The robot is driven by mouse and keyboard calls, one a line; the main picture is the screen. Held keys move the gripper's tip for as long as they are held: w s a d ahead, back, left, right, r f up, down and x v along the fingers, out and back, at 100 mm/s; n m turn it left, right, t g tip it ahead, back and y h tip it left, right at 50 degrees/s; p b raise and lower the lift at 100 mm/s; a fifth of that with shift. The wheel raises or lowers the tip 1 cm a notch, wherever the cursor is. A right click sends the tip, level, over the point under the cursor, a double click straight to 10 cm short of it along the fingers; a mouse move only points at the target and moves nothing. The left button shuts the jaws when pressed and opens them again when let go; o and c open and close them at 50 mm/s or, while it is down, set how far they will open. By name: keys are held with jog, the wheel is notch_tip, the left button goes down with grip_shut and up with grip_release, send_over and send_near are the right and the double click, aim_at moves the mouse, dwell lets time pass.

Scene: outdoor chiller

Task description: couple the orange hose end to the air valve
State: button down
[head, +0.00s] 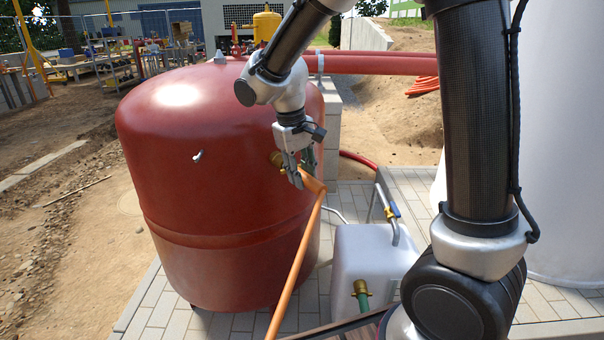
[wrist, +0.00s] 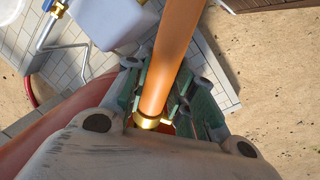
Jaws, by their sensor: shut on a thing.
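My gripper (head: 301,172) is shut on the orange hose (head: 297,262), close to the right side of the red tank. In the wrist view the orange hose (wrist: 168,55) runs between the green-padded fingers (wrist: 156,100) and ends in a brass collar (wrist: 147,121). A brass fitting (head: 277,158) shows on the tank's side just left of the fingers. It may be the air valve, but no label shows. I cannot tell whether the hose end touches it. The fingers partly hide the hose end in the head view.
The red tank (head: 215,190) fills the left and carries a small silver fitting (head: 198,156). A white box (head: 365,262) with a green-and-brass fitting (head: 361,291) stands at lower right. A blue-handled valve (head: 393,209) is on the pipe above it.

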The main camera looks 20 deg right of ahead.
jog(key=shift+w+a, duration=0.1)
jog(key=shift+w, duration=0.1)
jog(key=shift+w+a, duration=0.15)
jog(key=shift+w, duration=0.45)
jog(key=c, duration=1.1)
grip_release()
jog(key=o, duration=0.5)
jog(key=shift+s+a+r, duration=0.1)
jog(key=shift+a+r, duration=0.1)
jog(key=shift+r, duration=0.95)
jog(key=shift+w+a+r, duration=0.1)
jog(key=shift+a+r, duration=0.1)
jog(key=shift+r, duration=0.95)
jog(key=shift+s+a+r, duration=0.1)
jog(key=shift+a+r, duration=0.1)
jog(key=shift+r, duration=0.95)
